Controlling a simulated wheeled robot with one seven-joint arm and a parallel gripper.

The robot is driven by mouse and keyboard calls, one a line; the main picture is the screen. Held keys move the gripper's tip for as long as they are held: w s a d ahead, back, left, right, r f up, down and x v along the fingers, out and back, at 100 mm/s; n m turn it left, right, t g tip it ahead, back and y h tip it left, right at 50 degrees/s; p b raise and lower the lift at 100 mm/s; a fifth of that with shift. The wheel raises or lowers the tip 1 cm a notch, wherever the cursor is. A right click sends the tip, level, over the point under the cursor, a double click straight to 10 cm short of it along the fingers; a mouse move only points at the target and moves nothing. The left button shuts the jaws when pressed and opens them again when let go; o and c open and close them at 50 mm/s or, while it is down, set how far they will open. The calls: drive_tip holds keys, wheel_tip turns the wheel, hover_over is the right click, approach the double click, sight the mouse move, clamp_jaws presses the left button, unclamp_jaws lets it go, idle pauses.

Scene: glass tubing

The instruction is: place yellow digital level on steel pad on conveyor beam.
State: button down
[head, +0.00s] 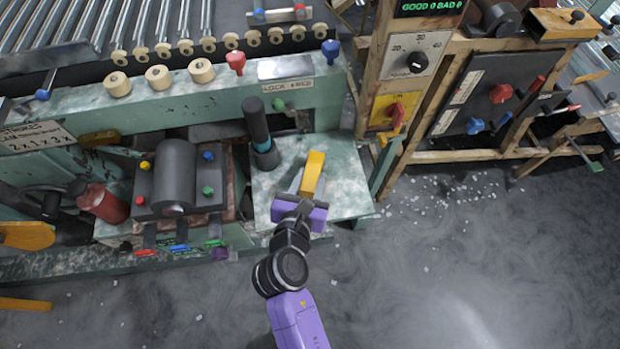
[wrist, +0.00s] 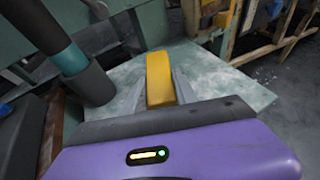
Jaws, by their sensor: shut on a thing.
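The yellow digital level (head: 312,172) is a long yellow block above the pale green shelf (head: 345,190). My gripper (head: 304,190) is shut on its near end. In the wrist view the level (wrist: 161,77) stands out forward between the two grey fingers (wrist: 160,92). I cannot tell whether it touches the shelf below. A plain grey plate (head: 285,67), which looks like the steel pad, lies on the pale green conveyor beam (head: 215,92), behind the level and a little to the left. Nothing lies on the plate.
A dark upright cylinder with a teal band (head: 262,140) stands left of my gripper. Cream rollers (head: 158,77) and a red knob (head: 236,60) line the beam left of the plate; a blue knob (head: 331,50) is at its right. A wooden control post (head: 385,95) stands to the right.

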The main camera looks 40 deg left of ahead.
drive_tip(key=c, duration=1)
unclamp_jaws()
drive_tip(key=shift+f, duration=0.1)
drive_tip(key=shift+o, duration=0.2)
drive_tip(key=shift+s+d, duration=0.1)
drive_tip(key=shift+s, duration=0.05)
drive_tip(key=p+v, duration=0.1)
drive_tip(key=v, duration=1)
drive_tip(key=shift+s+r, duration=0.25)
drive_tip(key=shift+r, duration=0.15)
drive_tip(key=shift+d, duration=0.15)
